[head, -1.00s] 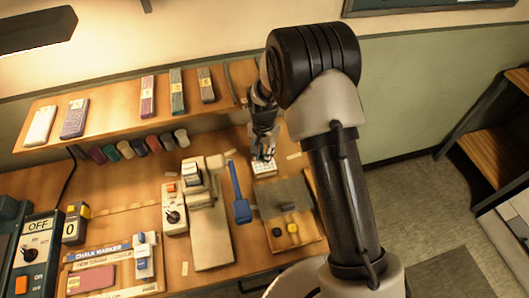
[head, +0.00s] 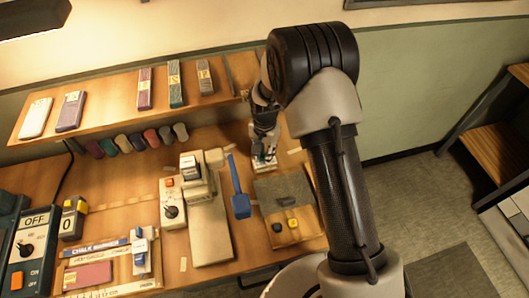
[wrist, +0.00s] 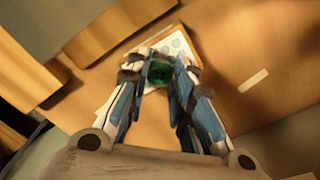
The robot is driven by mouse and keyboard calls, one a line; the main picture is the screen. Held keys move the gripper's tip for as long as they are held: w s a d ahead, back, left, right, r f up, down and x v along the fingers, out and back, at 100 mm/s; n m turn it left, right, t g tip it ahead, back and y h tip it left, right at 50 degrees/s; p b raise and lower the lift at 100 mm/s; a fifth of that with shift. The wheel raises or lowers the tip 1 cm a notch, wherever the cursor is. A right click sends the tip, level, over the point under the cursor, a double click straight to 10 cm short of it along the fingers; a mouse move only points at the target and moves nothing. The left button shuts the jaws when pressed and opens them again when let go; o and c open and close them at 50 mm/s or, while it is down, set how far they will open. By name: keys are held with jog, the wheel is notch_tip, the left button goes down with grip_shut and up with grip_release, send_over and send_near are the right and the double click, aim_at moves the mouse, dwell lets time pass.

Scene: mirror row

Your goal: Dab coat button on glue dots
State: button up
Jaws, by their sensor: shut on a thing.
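In the wrist view, my gripper (wrist: 158,75) is shut on a dark green round coat button (wrist: 160,72), held between its two fingertips. A white card with pale round glue dots (wrist: 176,46) lies just beyond and beneath the button. I cannot tell whether the button touches a dot. In the head view, my gripper (head: 264,160) points down at the card on the bench at the back right. It covers most of the card, and the button is too small to make out there.
In front of the card are a grey mat (head: 283,188) and a wooden tray holding a black and a yellow piece (head: 292,223). A blue paddle-like tool (head: 240,200) lies to the left. A shelf (head: 120,107) runs behind, with a row of coloured rolls (head: 136,141) beneath it.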

jog(key=shift+f+b, duration=0.4)
jog(key=shift+f, duration=0.2)
dwell(1.2)
jog(key=shift+r, duration=0.1)
jog(key=shift+r+p, duration=2.3)
jog(key=shift+r, duration=1.15)
jog(key=shift+w+r, duration=0.1)
jog(key=shift+w, duration=0.05)
jog(key=shift+r, duration=0.15)
